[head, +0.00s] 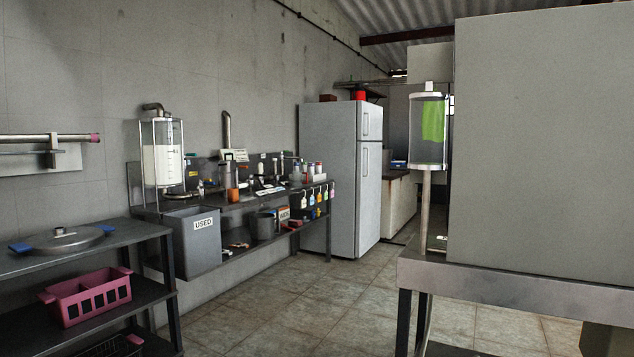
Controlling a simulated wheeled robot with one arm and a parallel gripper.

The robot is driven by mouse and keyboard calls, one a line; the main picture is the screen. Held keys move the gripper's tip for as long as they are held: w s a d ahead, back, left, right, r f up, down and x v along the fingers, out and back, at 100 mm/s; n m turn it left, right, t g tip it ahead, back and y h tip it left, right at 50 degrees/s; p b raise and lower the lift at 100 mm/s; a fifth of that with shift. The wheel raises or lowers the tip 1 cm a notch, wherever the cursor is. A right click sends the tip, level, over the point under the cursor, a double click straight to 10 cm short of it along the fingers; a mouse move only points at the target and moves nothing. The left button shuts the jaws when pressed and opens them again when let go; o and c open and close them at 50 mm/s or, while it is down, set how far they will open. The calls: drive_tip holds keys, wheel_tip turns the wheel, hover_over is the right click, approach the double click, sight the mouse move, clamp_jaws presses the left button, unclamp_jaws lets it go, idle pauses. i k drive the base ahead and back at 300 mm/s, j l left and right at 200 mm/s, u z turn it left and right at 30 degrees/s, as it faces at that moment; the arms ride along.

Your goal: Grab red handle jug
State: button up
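I cannot make out a jug with a red handle in the head view. A small bright red object (361,96) sits on top of the white fridge (328,180), too small to identify. Several small bottles and containers stand on the metal counter (240,203) along the left wall, among them an orange-brown cup (233,195). A grey metal container (262,225) stands on the shelf below. My gripper is not in view.
At left, a dark shelf rack (95,252) holds a lidded pan (62,240) and a pink basket (88,296). A grey bin marked USED (192,250) stands beyond it. A steel table (520,285) and large grey box (550,150) block the right. The tiled floor between is clear.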

sight(296, 176)
drive_tip(key=i+j+u, duration=0.25)
drive_tip(key=i+u, duration=0.6)
drive_tip(key=i, duration=0.25)
drive_tip(key=i+j+u, duration=0.1)
drive_tip(key=i, duration=0.65)
drive_tip(key=i+j+u, duration=0.1)
drive_tip(key=i, duration=0.6)
drive_tip(key=i+l+z, duration=0.15)
drive_tip(key=i+z, duration=0.7)
drive_tip(key=i+j+z, duration=0.15)
drive_tip(key=i+z, duration=0.25)
drive_tip(key=k, duration=0.05)
